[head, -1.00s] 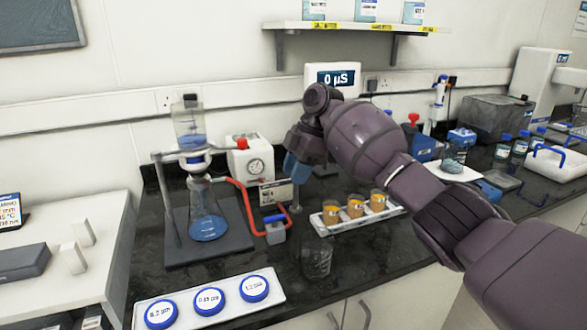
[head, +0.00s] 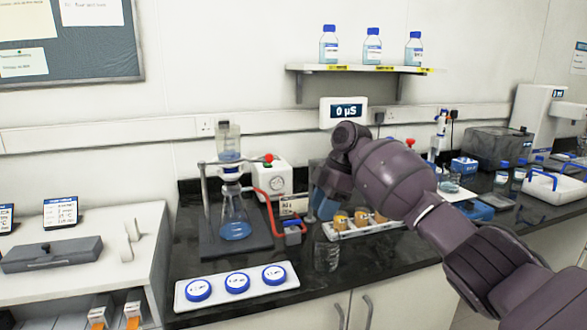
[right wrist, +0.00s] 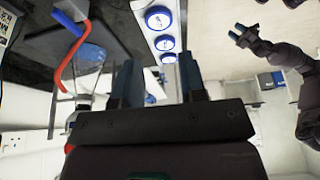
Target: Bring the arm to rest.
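My right arm reaches in from the right in the head view. Its gripper (head: 327,192) hangs over the black bench, in front of the wall and just left of the rack of amber-filled cups (head: 362,230). In the right wrist view the two dark fingers of my right gripper (right wrist: 157,66) stand apart, with nothing held between them.
A flask stand (head: 207,225) with a red hose is left of my right gripper. A white tray of blue-ringed discs (head: 185,303) lies at the front left. A clear jar (head: 326,254) stands below the gripper. A shelf (head: 350,69) holds bottles above.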

